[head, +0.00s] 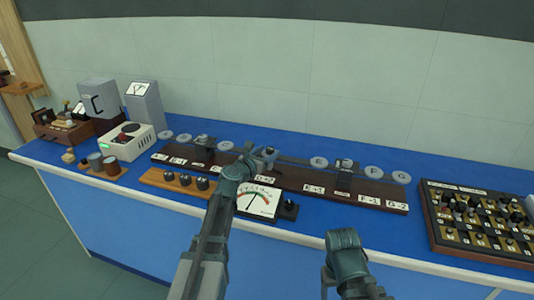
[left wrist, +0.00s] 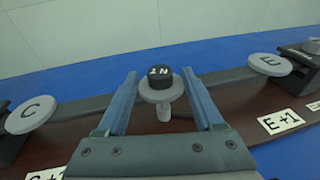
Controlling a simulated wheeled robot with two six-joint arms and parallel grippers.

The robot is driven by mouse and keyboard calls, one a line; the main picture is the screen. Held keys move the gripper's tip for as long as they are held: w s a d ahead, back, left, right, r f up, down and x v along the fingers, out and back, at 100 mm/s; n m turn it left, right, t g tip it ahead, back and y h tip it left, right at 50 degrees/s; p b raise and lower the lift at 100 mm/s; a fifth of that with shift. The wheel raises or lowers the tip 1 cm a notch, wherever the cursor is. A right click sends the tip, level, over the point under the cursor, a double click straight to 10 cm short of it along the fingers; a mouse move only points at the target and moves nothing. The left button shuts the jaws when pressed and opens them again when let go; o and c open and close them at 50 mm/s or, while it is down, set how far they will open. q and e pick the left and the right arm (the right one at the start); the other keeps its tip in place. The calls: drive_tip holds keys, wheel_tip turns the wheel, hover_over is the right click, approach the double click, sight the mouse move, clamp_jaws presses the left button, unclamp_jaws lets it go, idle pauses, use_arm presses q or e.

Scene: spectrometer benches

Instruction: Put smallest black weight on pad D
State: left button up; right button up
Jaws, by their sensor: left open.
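A small black weight (left wrist: 160,78) with white characters on top stands upright on a grey round pad (left wrist: 148,96) in the left wrist view. This pad lies between pad C (left wrist: 30,115) and pad E (left wrist: 270,64); its own letter is hidden under the weight. My left gripper (left wrist: 161,84) is open, one finger on each side of the weight, with gaps visible between fingers and weight. In the head view my left gripper (head: 262,157) is over the middle of the long brown rail (head: 290,181). My right gripper cannot be made out; only part of that arm shows.
In front of the rail are a wooden strip (head: 151,178) with several dark weights and a dial meter (head: 257,203). A white device (head: 126,141) and grey boxes stand at left. A dark tray (head: 437,237) of small pieces lies at right.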

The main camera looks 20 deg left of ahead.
use_arm(q)
drive_tip(key=p+v, duration=0.1)
drive_tip(key=v, duration=1.1)
drive_tip(key=shift+p, duration=0.35)
drive_tip(key=shift+a, duration=0.1)
